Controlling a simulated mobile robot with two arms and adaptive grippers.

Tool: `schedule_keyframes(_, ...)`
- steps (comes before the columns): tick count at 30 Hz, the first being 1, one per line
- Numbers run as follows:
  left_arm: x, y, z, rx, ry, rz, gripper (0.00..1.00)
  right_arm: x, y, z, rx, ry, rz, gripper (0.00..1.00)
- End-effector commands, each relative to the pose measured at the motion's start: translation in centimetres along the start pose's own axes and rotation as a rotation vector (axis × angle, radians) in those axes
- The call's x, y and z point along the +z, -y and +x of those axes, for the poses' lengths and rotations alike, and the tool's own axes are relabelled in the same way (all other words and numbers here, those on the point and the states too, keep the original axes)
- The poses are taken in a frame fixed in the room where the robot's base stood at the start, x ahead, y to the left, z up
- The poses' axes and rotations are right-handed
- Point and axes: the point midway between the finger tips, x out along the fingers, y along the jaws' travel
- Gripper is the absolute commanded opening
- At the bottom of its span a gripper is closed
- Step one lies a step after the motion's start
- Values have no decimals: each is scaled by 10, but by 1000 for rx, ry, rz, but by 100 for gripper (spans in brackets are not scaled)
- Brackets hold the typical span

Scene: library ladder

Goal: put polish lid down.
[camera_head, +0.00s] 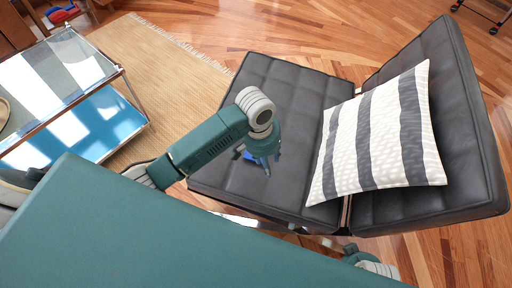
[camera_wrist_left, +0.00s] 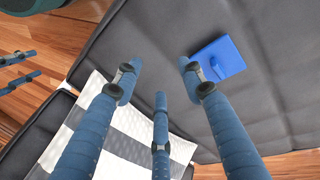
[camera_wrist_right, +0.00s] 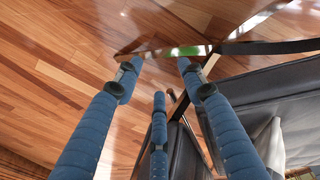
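The polish lid is most likely the blue square piece (camera_wrist_left: 219,58) with a small raised handle, lying on the dark seat cushion in the left wrist view. In the head view only a bit of the blue piece (camera_head: 248,155) shows beside my left gripper (camera_head: 263,160). My left gripper's fingers (camera_wrist_left: 160,75) are spread, with nothing between them, and the blue piece lies beyond and right of them. My right gripper (camera_wrist_right: 158,75) is open and empty over the wood floor beside the chair. In the head view it is mostly hidden low at the chair's front edge.
The black chair (camera_head: 290,85) holds a striped cushion (camera_head: 380,135) against its backrest. A glass and chrome table (camera_head: 60,75) stands at left on a woven rug (camera_head: 165,70). A metal chair frame (camera_wrist_right: 265,15) is near my right gripper.

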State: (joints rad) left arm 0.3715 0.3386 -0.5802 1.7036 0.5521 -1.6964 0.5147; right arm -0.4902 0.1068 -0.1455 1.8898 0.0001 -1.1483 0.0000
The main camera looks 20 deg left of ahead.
Motion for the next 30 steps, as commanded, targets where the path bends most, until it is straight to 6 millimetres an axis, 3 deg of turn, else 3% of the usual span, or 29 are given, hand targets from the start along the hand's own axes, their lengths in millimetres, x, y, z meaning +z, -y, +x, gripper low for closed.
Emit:
schedule_keyframes(1, -22, 14, -16, -33, 12, -36, 40, 6, 1, 7, -1, 10, -1, 40)
schedule_keyframes(3, -40, 29, -29, -64, 35, -87, 40, 12, 1, 18, -2, 16, -2, 40)
schedule_keyframes(10, -69, 58, -58, -119, 69, -205, 40, 24, 2, 37, -3, 24, -4, 40)
schedule_keyframes(14, -70, 63, -47, -124, 74, -217, 40, 18, 2, 32, -2, 15, -4, 40)
schedule_keyframes(21, -67, 66, -11, -122, 72, -216, 40, 1, 0, 3, 0, -1, 0, 40)
schedule_keyframes(30, -65, 67, 10, -122, 71, -213, 40, -9, -2, -20, 3, -15, 2, 40)
